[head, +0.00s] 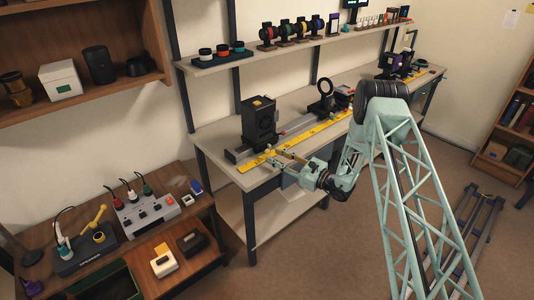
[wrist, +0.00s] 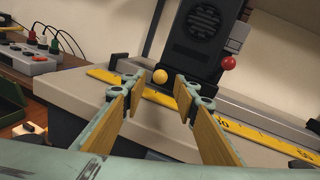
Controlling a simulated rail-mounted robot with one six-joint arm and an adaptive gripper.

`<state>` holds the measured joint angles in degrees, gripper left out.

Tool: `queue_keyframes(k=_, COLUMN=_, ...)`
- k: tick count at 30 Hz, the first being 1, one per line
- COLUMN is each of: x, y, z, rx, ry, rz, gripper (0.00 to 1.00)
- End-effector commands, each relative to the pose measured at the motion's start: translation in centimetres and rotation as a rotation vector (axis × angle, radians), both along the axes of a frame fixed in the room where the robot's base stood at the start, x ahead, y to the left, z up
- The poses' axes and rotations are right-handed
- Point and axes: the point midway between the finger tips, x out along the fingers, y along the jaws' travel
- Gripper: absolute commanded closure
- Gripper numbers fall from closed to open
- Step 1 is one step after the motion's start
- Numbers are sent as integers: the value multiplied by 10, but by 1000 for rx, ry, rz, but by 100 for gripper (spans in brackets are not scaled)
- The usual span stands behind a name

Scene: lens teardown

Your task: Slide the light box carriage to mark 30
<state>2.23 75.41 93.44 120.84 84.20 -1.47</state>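The light box (head: 259,122) is a black upright box on the rail (head: 300,127) at the left end of the bench. It also shows in the wrist view (wrist: 203,35), with a round grille. A yellow ball knob (wrist: 160,76) and a red ball knob (wrist: 229,62) show at its base. My gripper (head: 273,156) is open and empty in front of the light box. In the wrist view its fingertips (wrist: 160,92) stand either side of the yellow knob, apparently short of it.
A ring-shaped lens holder (head: 326,97) stands farther right along the rail. A shelf (head: 300,48) with lenses hangs above the bench. A lower wooden table (head: 205,246) with a grey switch box (head: 148,214) is at the left. The bench front edge is close below my gripper.

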Motion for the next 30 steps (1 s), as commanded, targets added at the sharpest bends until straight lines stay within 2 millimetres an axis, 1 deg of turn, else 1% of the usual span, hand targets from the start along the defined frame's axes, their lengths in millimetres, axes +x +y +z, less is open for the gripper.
queue_keyframes(k=1, x=4, y=7, z=0, rx=0, ry=-1, rz=1, gripper=73)
queue_keyframes(k=6, x=15, y=25, z=0, rx=0, ry=-1, rz=1, gripper=73)
queue_keyframes(k=12, x=26, y=40, z=0, rx=0, ry=-1, rz=0, gripper=73)
queue_keyframes(k=18, x=31, y=47, z=0, rx=0, ry=-1, rz=0, gripper=73)
queue_keyframes(k=28, x=32, y=48, z=0, rx=1, ry=-1, rz=-1, gripper=73)
queue_keyframes(k=30, x=32, y=48, z=0, rx=0, ry=0, rz=-1, gripper=78)
